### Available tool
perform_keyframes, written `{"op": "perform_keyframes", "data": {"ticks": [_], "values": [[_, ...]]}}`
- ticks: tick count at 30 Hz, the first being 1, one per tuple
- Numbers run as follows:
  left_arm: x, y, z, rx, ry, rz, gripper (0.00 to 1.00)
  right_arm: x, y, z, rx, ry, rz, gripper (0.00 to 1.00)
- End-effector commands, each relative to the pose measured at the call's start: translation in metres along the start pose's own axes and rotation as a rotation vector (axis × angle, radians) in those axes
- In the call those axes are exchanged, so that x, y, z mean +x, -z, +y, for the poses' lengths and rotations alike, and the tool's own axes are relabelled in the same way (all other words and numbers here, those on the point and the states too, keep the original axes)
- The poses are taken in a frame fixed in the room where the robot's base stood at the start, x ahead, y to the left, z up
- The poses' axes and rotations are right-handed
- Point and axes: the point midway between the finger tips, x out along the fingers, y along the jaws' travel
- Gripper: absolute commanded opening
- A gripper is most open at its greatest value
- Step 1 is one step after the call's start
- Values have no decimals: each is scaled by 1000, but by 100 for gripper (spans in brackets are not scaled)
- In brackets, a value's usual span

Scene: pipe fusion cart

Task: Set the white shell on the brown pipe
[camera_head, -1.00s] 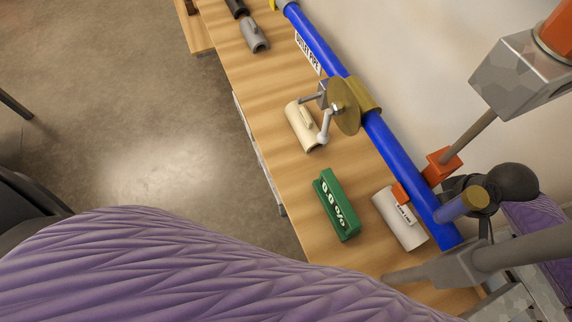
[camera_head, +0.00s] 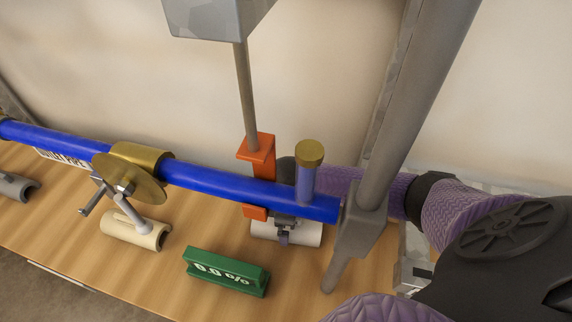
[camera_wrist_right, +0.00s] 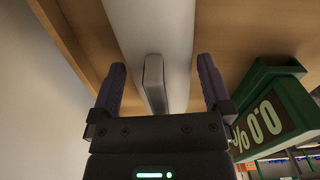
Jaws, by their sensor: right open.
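The white shell (camera_head: 310,235) lies on the wooden top below the right end of the blue pipe, partly hidden by my right gripper (camera_head: 284,236). In the right wrist view the white shell (camera_wrist_right: 180,45) has a raised grey handle (camera_wrist_right: 153,82). The open fingers of my right gripper (camera_wrist_right: 160,88) stand on either side of that handle; I cannot tell whether they touch it. I see no brown pipe in either view. My left gripper is not in view.
The blue pipe (camera_head: 215,183) runs above the top with a brass clamp (camera_head: 130,170), an orange clamp (camera_head: 257,150) and a brass-capped upright stub (camera_head: 306,180). A green 0.0 % block (camera_head: 225,272) and a cream shell (camera_head: 137,232) stand near. A grey post (camera_head: 400,130) rises right.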

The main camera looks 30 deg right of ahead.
Motion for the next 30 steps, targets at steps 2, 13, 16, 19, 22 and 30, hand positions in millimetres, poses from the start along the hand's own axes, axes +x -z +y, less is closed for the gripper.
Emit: {"op": "perform_keyframes", "data": {"ticks": [2, 13, 16, 19, 22, 30], "values": [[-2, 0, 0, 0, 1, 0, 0, -2, 0, 0, 0, -1, 1, 100], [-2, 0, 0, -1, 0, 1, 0, -2, 0, 0, 1, -1, 1, 26], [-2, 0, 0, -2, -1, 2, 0, -2, 0, 0, 1, -1, 1, 26], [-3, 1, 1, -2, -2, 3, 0, -4, 0, 0, 1, -1, 1, 26], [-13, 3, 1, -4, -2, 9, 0, -22, 0, 1, 1, -4, 2, 26], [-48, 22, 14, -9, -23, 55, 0, -91, 0, 1, 1, -4, 4, 26]]}}
